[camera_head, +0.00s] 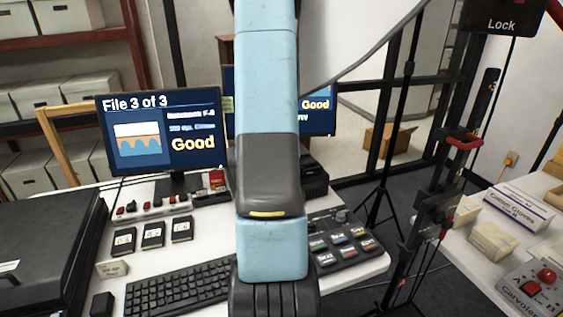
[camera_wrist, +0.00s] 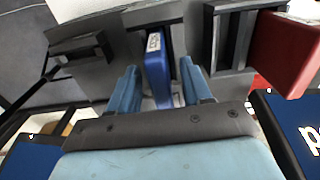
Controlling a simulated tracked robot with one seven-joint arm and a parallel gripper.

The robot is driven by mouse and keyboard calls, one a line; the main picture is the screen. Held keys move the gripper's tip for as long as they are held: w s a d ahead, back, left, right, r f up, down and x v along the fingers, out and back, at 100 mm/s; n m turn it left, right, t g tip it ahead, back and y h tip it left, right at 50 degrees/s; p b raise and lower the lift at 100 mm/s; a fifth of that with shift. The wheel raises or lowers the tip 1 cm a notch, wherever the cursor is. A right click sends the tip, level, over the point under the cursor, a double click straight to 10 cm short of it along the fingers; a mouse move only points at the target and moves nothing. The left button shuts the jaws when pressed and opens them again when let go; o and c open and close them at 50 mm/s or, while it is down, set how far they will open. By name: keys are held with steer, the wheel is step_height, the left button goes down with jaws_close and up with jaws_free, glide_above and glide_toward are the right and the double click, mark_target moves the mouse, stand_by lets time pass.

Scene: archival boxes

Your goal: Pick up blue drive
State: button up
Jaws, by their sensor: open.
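The blue drive (camera_wrist: 154,72) shows near the middle of the wrist view, standing on edge with a white label on its narrow side. My gripper (camera_wrist: 159,66) is open, with one light blue finger on each side of the drive. In the head view my arm covers the middle, and I make out neither the blue drive nor the fingertips.
A red drive (camera_wrist: 287,52) stands in a dark holder to the right in the wrist view. In the head view, a monitor (camera_head: 165,132), several black drives (camera_head: 153,235), a keyboard (camera_head: 180,288) and a button panel (camera_head: 340,240) crowd the white desk around my arm.

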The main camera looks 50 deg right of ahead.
jaws_close()
stand_by(0.3)
steer(key=shift+r, duration=0.15)
